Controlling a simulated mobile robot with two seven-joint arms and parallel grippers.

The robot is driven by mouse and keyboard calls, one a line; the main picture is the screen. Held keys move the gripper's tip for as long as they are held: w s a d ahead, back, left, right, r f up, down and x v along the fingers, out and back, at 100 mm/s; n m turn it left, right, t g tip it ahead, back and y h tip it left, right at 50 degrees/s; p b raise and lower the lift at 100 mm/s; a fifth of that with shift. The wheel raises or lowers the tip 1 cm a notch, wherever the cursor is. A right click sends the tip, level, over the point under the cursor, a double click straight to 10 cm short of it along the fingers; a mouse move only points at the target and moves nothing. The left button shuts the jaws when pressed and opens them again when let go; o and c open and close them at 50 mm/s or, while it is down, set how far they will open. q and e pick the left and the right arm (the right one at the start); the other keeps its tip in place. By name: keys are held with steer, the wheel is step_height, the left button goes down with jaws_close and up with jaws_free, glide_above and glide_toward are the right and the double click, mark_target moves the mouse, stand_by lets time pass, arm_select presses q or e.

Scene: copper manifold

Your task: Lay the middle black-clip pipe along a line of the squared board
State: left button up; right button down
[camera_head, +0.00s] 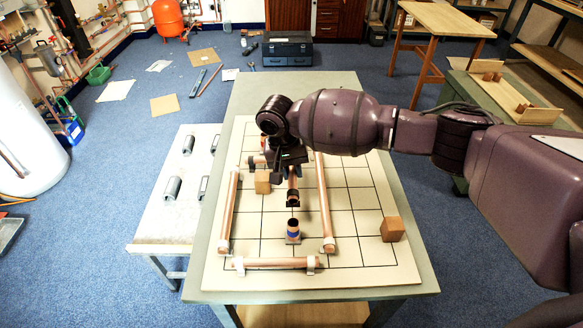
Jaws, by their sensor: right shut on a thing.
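The squared board (350,224) lies on the table, pale with black grid lines. My right gripper (291,166) is over its middle, reached by the dark purple arm from the right. It is shut on the middle black-clip pipe (292,184), a copper piece whose near end has a black clip (293,200). The gripper hides the pipe's far part. I cannot tell whether the pipe touches the board. My left gripper is not in view.
Copper pipes with white clips lie left (229,208), right (324,205) and front (275,263) on the board. A short blue-banded piece (293,234) stands near the middle. Wooden blocks sit left (263,183) and right (392,229). A side bench (160,225) holds several grey parts.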

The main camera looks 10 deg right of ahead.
steer(key=shift+f+b, duration=1.25)
steer(key=shift+f, duration=0.4)
steer(key=shift+f+b, duration=0.35)
steer(key=shift+f, duration=1.25)
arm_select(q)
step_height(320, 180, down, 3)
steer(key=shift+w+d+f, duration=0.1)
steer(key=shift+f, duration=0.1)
arm_select(e)
steer(key=shift+f, duration=0.3)
steer(key=shift+f, duration=0.35)
